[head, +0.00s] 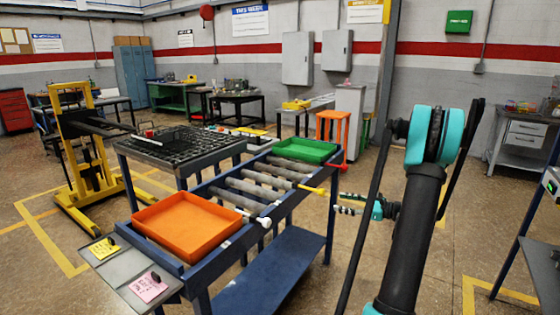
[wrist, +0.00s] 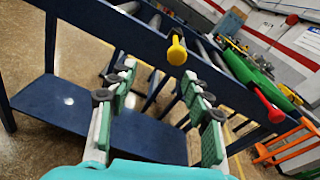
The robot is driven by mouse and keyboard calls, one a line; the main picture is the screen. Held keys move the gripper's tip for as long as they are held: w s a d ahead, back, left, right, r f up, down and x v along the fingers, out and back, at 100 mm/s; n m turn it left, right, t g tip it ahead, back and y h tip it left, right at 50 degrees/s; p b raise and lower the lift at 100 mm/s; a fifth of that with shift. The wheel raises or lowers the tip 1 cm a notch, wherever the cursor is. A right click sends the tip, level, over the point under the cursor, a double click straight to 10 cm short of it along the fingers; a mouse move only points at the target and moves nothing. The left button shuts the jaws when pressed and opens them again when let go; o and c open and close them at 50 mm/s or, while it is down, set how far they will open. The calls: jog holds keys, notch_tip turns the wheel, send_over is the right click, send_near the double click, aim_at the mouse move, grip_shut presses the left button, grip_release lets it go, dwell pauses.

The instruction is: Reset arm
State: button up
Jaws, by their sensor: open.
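My gripper (head: 340,203) is open and empty at the right side of the blue roller table (head: 328,215), at the end of my raised and bent arm. In the wrist view the gripper (wrist: 162,80) has its two green-padded fingers spread apart, with nothing between them. The fingers point at the table's blue side rail (wrist: 100,18). A yellow-ended lever (wrist: 177,52) and a red-ended lever (wrist: 270,106) stick out from that rail ahead of the fingers. The fingers look apart from both levers.
An orange tray (head: 187,250) and a green tray (head: 305,142) sit on the roller table. A black grid rack (head: 185,145) and yellow lift (head: 85,150) stand left. An orange stool (head: 332,120) is behind.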

jog(key=s+a+f+n+g+h, duration=0.3)
jog(key=s+a+n+g+h, duration=0.25)
jog(key=s+a+n, duration=0.65)
jog(key=s+f+n+h, duration=0.2)
jog(key=s+n+h, duration=0.2)
jog(key=s, duration=0.5)
jog(key=s+d+f+n+h, duration=0.1)
jog(key=s+f+n+h, duration=0.2)
jog(key=s, duration=0.7)
jog(key=n+h, duration=0.1)
jog(key=n, duration=0.1)
jog(key=shift+s+n, duration=0.25)
jog(key=shift+n, duration=0.05)
